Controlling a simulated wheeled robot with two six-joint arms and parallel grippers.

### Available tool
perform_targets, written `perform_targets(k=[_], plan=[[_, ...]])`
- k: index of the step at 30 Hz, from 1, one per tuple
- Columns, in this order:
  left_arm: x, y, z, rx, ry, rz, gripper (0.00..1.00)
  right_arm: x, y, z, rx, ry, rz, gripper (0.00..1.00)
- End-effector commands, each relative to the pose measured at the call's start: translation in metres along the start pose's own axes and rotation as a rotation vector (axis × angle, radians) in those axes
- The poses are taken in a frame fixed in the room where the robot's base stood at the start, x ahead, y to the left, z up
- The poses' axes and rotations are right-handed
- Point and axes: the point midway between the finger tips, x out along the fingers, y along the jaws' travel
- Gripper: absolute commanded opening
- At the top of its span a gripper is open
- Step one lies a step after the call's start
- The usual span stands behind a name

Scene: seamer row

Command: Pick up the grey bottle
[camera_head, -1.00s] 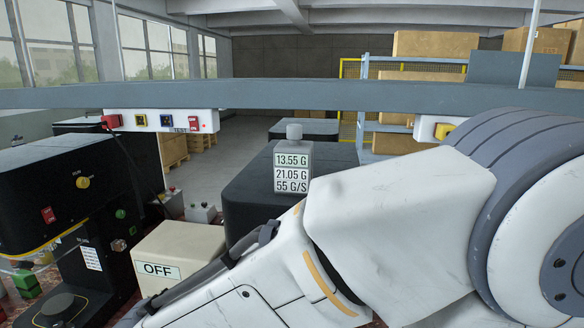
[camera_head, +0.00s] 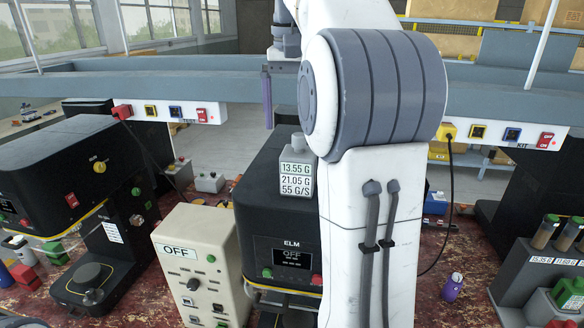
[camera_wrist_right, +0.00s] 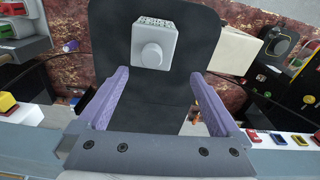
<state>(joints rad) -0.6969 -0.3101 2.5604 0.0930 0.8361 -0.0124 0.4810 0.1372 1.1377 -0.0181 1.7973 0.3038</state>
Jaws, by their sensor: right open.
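The grey bottle (camera_head: 295,178) has a square body, a short neck and a white label with several lines of figures. It stands upright on top of the black ELM machine (camera_head: 265,215). My right arm partly covers the machine. In the right wrist view the bottle (camera_wrist_right: 153,48) is seen from above, with its round cap towards me. My right gripper (camera_wrist_right: 160,76) is open, its two purple fingers wide apart, with the bottle beyond their tips and nothing between them. In the head view one purple finger of it (camera_head: 267,100) hangs above and left of the bottle. My left gripper is out of view.
A grey-blue rail (camera_head: 215,88) with switch boxes crosses behind the machines. A cream box marked OFF (camera_head: 185,265) and another black machine (camera_head: 60,165) stand left. A purple bottle (camera_head: 453,287) and a rack of tubes (camera_head: 520,270) are at right.

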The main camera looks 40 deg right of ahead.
Motion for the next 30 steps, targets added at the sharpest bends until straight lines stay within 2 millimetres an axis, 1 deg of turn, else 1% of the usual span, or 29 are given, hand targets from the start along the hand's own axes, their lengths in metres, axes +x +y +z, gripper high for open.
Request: perform_targets(k=[1,3,6,12,15,20,23,30], plan=[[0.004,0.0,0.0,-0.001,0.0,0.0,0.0,0.002,0.007,0.003,0.035,-0.028,0.002,1.0],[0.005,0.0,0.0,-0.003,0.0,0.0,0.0,0.004,0.013,0.008,0.065,-0.058,0.006,1.0],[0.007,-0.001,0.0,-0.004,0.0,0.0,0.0,0.013,0.016,0.011,0.079,-0.075,0.008,1.0],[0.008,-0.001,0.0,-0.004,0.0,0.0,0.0,0.04,0.015,0.014,0.077,-0.075,0.008,1.0],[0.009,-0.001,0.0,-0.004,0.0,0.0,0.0,0.049,0.015,0.014,0.076,-0.074,0.008,1.0],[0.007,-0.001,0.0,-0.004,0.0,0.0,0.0,0.056,0.015,0.015,0.075,-0.073,0.007,1.0],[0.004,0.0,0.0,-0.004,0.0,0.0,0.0,0.063,0.014,0.018,0.075,-0.074,0.008,1.0],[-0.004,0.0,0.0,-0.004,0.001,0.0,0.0,0.093,0.013,0.024,0.075,-0.074,0.008,1.0]])
